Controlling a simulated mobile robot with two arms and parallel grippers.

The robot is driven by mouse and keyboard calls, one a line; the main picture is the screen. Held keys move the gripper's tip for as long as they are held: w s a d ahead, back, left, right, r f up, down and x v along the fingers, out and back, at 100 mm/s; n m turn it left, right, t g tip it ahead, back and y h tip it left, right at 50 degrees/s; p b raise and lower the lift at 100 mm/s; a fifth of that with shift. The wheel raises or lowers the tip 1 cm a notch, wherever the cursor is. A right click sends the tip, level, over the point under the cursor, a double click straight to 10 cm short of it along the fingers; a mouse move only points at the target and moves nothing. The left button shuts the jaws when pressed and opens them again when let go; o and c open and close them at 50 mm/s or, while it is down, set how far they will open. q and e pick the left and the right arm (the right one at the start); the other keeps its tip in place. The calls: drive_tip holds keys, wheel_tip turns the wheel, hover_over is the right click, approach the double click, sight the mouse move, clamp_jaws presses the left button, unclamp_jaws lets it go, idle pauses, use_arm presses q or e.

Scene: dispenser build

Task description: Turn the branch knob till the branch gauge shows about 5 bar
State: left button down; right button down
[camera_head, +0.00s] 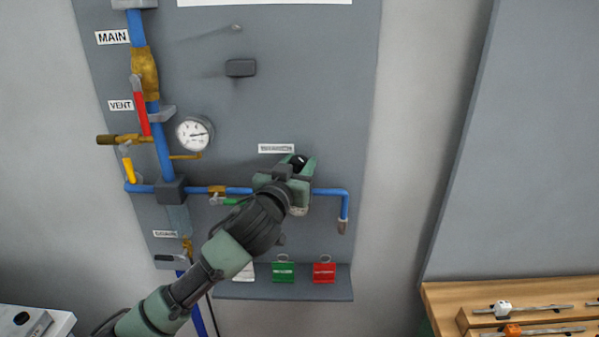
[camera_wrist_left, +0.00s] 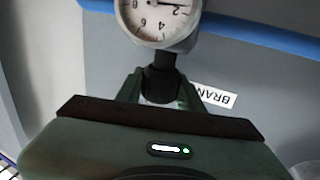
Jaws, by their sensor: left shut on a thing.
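The branch gauge (camera_wrist_left: 158,20) shows upside down at the top of the left wrist view, cut off by the edge. Its dark needle points close to the 2 mark. The black branch knob (camera_wrist_left: 162,80) is next to the gauge, between the fingers of my left gripper (camera_wrist_left: 160,92), which is shut on it. My right gripper is in neither view.
A blue pipe (camera_head: 330,191) runs past the gripper. Another gauge (camera_head: 194,134), a red vent lever (camera_head: 141,110) and a yellow lever (camera_head: 128,168) are on the left. A shelf (camera_head: 240,291) with green and red tags is below. A wooden bench (camera_head: 440,295) stands at right.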

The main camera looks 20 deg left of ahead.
use_arm(q)
drive_tip(key=m+h+p, duration=0.1)
drive_tip(key=h, duration=0.1)
drive_tip(key=m+h+p, duration=0.1)
drive_tip(key=m+h, duration=0.1)
drive_tip(key=shift+a+r+g+p, duration=0.2)
drive_tip(key=shift+g+p, duration=0.1)
drive_tip(key=shift+p, duration=0.05)
drive_tip(key=m+g+h+p, duration=0.2)
drive_tip(key=m+h+p, duration=0.1)
drive_tip(key=h, duration=0.2)
drive_tip(key=shift+w, duration=0.1)
drive_tip(key=shift+m+g+h+p, duration=0.5)
drive_tip(key=shift+m+g+h, duration=0.2)
drive_tip(key=shift+m+h, duration=0.15)
drive_tip(key=shift+d+f+m+g+h, duration=0.1)
drive_tip(key=shift+m+g+h, duration=0.4)
drive_tip(key=shift+h, duration=0.15)
drive_tip(key=shift+f+m+g+h, duration=0.1)
drive_tip(key=shift+m+g+h, duration=0.4)
drive_tip(key=shift+g, duration=0.1)
drive_tip(key=c, duration=0.9)
unclamp_jaws()
drive_tip(key=shift+d+n+t+y, duration=0.1)
drive_tip(key=shift+n+t+y, duration=0.2)
drive_tip(key=shift+n+t, duration=0.15)
